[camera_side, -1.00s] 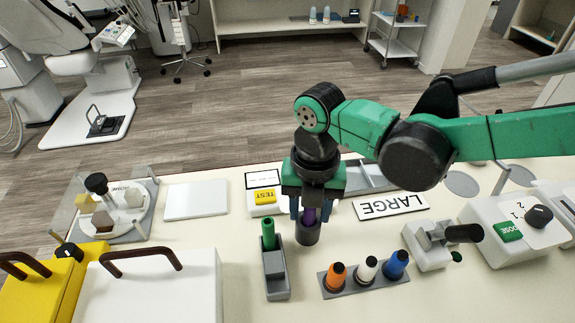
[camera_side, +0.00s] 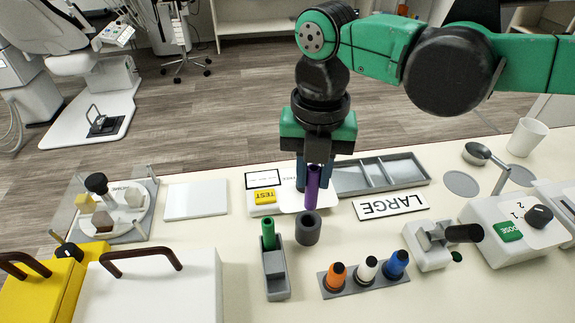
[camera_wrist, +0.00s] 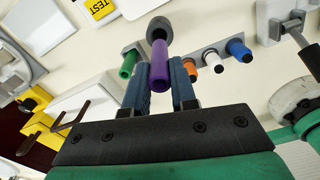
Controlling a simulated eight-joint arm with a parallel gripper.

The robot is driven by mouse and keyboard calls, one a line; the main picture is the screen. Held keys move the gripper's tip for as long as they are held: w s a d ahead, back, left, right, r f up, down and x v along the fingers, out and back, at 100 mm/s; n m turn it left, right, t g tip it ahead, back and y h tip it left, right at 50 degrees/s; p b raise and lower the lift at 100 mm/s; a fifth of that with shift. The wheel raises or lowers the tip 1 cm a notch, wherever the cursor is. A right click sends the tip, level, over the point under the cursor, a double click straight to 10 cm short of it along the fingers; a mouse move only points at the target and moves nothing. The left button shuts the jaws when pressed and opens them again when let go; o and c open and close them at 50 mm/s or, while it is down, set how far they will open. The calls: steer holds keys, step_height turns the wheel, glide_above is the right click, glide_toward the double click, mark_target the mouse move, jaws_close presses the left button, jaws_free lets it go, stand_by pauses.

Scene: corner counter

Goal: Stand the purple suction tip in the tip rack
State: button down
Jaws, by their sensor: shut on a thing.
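The purple suction tip (camera_side: 312,190) is held upright between the blue fingers of my gripper (camera_side: 314,182), which is shut on it. Its lower end shows just above the dark grey round cup (camera_side: 307,230). In the wrist view the purple tip (camera_wrist: 159,68) points away from my gripper (camera_wrist: 160,76), toward the cup (camera_wrist: 158,27). A grey holder (camera_side: 277,285) with an upright green piece (camera_side: 268,232) stands left of the cup. A grey strip (camera_side: 333,292) with orange, white and blue pieces stands to the right. I cannot tell for certain which is the tip rack.
A yellow TEST button (camera_side: 264,195) is behind left. A lever device (camera_side: 428,252) stands right, a white box (camera_side: 160,288) at front left. Bare counter lies around the cup.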

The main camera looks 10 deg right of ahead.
mark_target(314, 169)
step_height(314, 169, up, 12)
steer(key=s+a+m, duration=0.4)
steer(key=s+a, duration=0.2)
steer(key=s, duration=0.2)
steer(key=shift+m, duration=0.3)
step_height(314, 169, down, 19)
steer(key=shift+w+f, duration=0.15)
steer(key=shift+f, duration=0.1)
steer(key=c, duration=0.7)
jaws_free()
